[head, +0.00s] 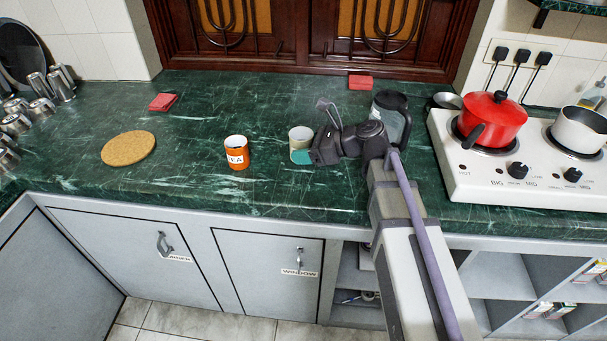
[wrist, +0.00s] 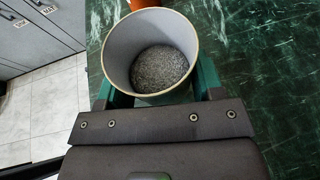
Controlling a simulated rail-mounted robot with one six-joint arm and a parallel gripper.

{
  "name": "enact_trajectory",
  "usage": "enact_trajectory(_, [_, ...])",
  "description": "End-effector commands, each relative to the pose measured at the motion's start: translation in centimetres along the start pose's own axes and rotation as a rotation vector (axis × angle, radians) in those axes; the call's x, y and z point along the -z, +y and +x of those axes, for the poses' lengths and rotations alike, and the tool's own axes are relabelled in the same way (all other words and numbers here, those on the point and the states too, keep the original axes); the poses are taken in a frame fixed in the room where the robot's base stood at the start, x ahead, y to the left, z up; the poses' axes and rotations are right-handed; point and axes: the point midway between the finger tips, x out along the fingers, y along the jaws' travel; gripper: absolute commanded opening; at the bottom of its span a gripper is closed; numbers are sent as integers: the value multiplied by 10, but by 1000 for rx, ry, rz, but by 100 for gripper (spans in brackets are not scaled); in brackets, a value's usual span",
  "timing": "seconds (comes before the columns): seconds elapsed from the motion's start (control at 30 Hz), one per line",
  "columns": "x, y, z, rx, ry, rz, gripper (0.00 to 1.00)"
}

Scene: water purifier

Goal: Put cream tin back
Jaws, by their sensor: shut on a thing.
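The cream tin (head: 301,135) is upright and open-topped at the middle of the green counter. In the wrist view the cream tin (wrist: 120,48) has a pale rim and dark speckled grains inside. My gripper (head: 302,153) reaches in from the right, with its teal fingers closed on both sides of the tin's lower part. I cannot tell whether the tin's base touches the counter. An orange tin (head: 236,153) with a tea label stands apart, to the left; a sliver of it shows at the top of the wrist view (wrist: 144,3).
A round cork mat (head: 128,148) lies at left. Red flat blocks lie at back left (head: 163,102) and back centre (head: 360,82). A dark-handled jug (head: 391,108) stands behind my arm. A white stove (head: 465,178) with a red pot (head: 492,118) is at right. Counter left of centre is mostly clear.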

Motion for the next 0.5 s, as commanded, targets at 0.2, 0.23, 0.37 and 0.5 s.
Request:
enact_trajectory(0.2, [22,0,9,0,0,0,38])
enact_trajectory(0.23, [28,0,12,0,0,0,38])
enact_trajectory(0.37, [39,0,16,0,0,0,38])
enact_trajectory(0.5, [34,0,14,0,0,0,38])
